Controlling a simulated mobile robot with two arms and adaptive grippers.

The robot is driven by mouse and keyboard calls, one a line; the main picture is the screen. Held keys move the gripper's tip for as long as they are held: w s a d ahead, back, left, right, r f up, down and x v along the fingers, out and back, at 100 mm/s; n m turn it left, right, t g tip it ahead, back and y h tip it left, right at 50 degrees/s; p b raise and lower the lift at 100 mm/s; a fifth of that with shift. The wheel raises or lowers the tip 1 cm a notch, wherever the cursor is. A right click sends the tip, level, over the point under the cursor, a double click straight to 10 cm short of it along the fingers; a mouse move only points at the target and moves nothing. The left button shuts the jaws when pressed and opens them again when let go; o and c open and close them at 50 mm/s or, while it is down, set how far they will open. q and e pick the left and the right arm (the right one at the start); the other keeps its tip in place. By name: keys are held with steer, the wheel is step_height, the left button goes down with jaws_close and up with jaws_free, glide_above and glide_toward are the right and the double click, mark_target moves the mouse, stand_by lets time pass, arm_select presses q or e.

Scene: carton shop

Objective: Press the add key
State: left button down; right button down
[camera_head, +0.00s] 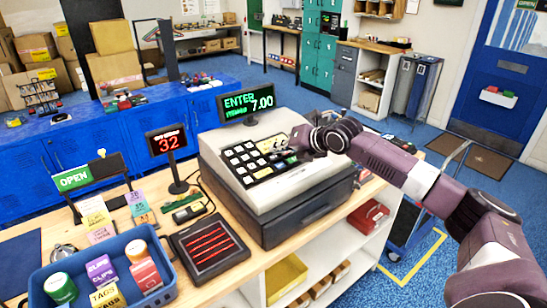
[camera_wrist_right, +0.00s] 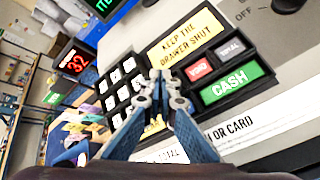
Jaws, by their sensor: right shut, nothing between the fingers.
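The cash register (camera_head: 275,195) stands on the wooden counter, with a black keypad (camera_head: 237,160) of white keys on its sloped top. Its display (camera_head: 247,104) reads ENTER and 7.00. My right gripper (camera_head: 297,140) is over the right part of the key panel. In the right wrist view its fingertips (camera_wrist_right: 165,74) are together and empty, in front of the panel. The white keys (camera_wrist_right: 117,87) are left of the fingers; the red VOID key (camera_wrist_right: 197,70) and green CASH key (camera_wrist_right: 224,84) are right. A yellow patch (camera_wrist_right: 153,128) is partly hidden by the fingers; I cannot read an add label. My left gripper is out of view.
A yellow sign (camera_wrist_right: 186,38) reads KEEP THE DRAWER SHUT. A red number display (camera_head: 167,140) showing 32 stands left of the register. A dark tray (camera_head: 209,247) with red stripes and a blue basket (camera_head: 103,271) of goods are on the counter in front left.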

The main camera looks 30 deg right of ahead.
steer(key=shift+f, duration=0.1)
stand_by(0.3)
steer(key=shift+w+f, duration=0.1)
steer(key=shift+f, duration=0.25)
steer(key=shift+w+f, duration=0.1)
steer(key=shift+f, duration=0.35)
stand_by(0.6)
steer(key=shift+r, duration=0.1)
steer(key=shift+s+r+p, duration=0.2)
steer(key=shift+r+p, duration=0.6)
steer(key=shift+p, duration=0.05)
steer(key=r+p, duration=0.2)
steer(key=s+r+p, duration=0.1)
steer(key=r+p, duration=0.1)
steer(key=r, duration=0.1)
steer(key=shift+f, duration=0.1)
stand_by(0.4)
